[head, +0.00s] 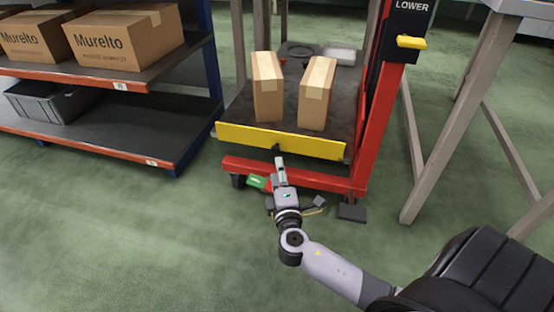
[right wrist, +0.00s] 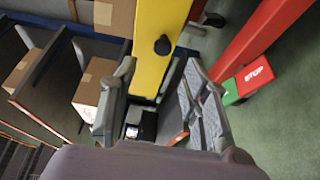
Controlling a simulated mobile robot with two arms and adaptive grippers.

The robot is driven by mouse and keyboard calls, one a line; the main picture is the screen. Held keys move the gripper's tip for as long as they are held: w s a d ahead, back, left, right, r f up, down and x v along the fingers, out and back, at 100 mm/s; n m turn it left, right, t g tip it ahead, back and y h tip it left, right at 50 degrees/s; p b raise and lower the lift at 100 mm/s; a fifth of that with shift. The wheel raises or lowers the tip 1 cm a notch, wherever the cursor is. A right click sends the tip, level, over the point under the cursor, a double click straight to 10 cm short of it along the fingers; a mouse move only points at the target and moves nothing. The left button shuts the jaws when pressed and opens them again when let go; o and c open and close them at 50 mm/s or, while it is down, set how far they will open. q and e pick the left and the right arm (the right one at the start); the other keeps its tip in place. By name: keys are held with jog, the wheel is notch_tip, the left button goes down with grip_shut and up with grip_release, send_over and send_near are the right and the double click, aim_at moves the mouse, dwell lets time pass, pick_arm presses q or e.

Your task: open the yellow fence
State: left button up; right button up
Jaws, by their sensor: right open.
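The yellow fence (head: 280,141) is a flat bar standing upright along the front edge of the red lift's dark platform. A small black knob (head: 277,148) sticks out of its front face near the middle. In the right wrist view the yellow fence (right wrist: 150,65) runs between my fingers, with the black knob (right wrist: 163,45) just beyond the tips. My right gripper (head: 279,161) is in front of the fence, close to the knob. Its fingers (right wrist: 158,68) are apart with nothing held; I cannot tell whether they touch the fence. My left gripper is out of view.
Two cartons (head: 268,88) (head: 316,94) stand on the platform behind the fence. The red lift post (head: 374,110) rises at right, with a yellow lever (head: 411,42). A shelf (head: 100,127) stands at left, a table leg (head: 445,120) at right.

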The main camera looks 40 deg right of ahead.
jog(key=shift+v, duration=1.7)
